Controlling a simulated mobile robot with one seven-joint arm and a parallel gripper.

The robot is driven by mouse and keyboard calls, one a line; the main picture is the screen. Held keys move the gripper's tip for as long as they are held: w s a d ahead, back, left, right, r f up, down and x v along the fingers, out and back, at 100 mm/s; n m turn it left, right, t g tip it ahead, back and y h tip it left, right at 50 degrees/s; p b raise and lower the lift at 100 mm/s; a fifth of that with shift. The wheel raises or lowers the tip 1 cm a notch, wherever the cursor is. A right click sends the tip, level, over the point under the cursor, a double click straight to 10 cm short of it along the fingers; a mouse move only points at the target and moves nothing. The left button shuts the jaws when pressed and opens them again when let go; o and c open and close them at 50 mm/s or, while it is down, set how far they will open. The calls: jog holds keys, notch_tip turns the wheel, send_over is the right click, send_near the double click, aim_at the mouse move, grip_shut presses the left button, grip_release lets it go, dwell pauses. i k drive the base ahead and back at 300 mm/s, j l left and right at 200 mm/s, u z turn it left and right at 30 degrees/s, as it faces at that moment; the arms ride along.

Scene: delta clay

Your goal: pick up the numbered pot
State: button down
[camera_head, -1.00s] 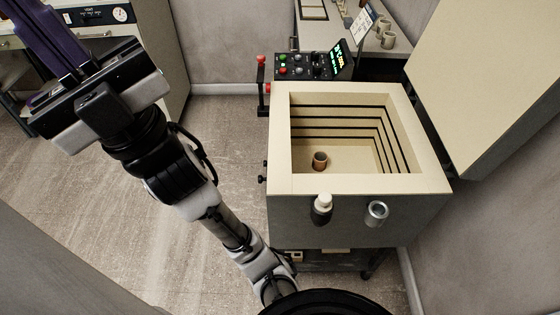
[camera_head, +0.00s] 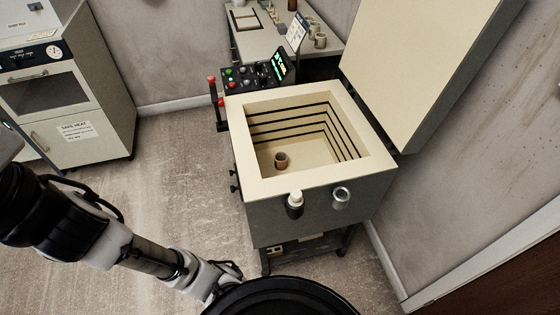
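A small brown pot (camera_head: 281,160) stands upright on the floor of the open kiln (camera_head: 262,187), near its left inner wall. No number can be read on it at this size. Other small pots (camera_head: 320,40) stand on the table at the back; no numbers can be read on them either. My arm reaches out of the picture at the left, and my gripper is not in view.
The kiln's raised lid (camera_head: 425,70) leans up at the right. A control box (camera_head: 255,75) with buttons sits behind the kiln. A cabinet (camera_head: 75,100) stands at the back left. Open floor (camera_head: 185,165) lies left of the kiln.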

aim_at(281, 158)
jog(key=i+l, duration=0.85)
jog(key=i, duration=0.3)
